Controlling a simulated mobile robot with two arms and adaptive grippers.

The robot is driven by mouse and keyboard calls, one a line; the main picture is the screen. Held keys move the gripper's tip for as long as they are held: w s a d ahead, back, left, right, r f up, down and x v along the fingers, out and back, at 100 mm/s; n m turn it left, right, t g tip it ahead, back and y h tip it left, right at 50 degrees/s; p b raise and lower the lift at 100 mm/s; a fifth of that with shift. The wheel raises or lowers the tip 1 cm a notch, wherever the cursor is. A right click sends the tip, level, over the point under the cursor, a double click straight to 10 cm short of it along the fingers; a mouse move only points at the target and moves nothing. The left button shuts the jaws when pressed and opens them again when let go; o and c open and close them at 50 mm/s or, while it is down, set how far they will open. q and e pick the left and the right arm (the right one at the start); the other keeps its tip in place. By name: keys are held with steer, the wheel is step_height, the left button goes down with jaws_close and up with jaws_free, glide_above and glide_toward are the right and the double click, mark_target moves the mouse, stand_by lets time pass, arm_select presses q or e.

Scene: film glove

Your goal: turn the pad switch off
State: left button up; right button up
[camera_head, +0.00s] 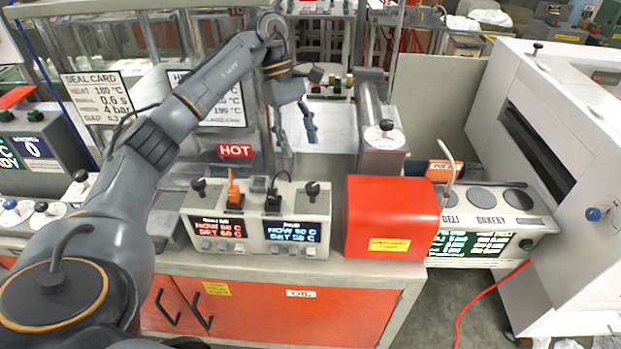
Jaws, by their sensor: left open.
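A grey control box (256,238) stands on the counter with two displays. The left display (218,228) glows red and the right display (292,232) glows blue; both show NOW and SET temperatures. The small label over the right display seems to read PAD, but it is blurred. A black toggle switch (312,189) stands on top at the right end, above that display. Another black toggle (199,187) stands at the left end. My left gripper (296,136) is open and empty, behind and above the box, apart from the switches. My right gripper is not in view.
An orange plug (233,186) and a black plug (272,197) stand up between the toggles. A red cover (392,218) is close on the box's right. A red HOT sign (235,151) stands behind. A white machine (560,150) fills the right side.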

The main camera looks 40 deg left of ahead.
mark_target(312, 186)
arm_select(q)
steer(key=p+x, duration=0.3)
steer(key=x, duration=0.6)
steer(key=shift+d, duration=0.2)
steer(key=shift+d+f, duration=0.15)
steer(key=shift+f, duration=0.4)
steer(key=shift+s, duration=0.1)
